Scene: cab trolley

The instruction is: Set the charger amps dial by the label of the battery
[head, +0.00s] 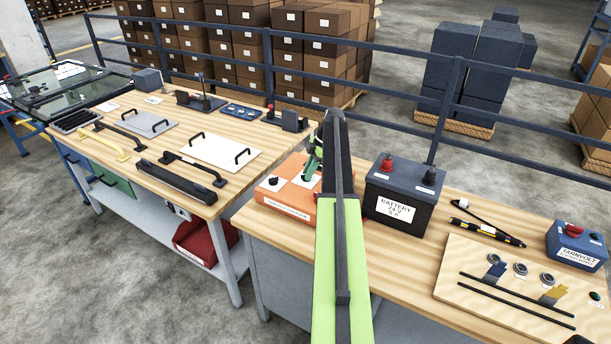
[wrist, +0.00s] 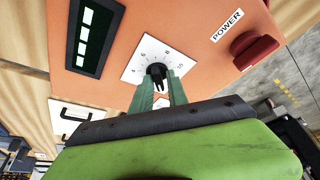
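The orange charger (head: 284,207) stands at the left end of the near bench, partly hidden by my arm. The wrist view shows its orange panel (wrist: 200,45) with a white scale plate (wrist: 133,66) and a black amps dial knob (wrist: 157,70). Numbers including 4, 6, 8 and 10 ring the knob; its pointer setting is unclear. My gripper (wrist: 160,83) has its green fingertips at the knob, one each side; contact is unclear. The battery (head: 403,190) has a white label (head: 396,209) apparently reading 24 V, 6 A.
A blue Tarnvolt box (head: 577,243) and a wooden board (head: 450,285) with parts lie to the right. A second bench (head: 100,150) stands left; a railing runs behind.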

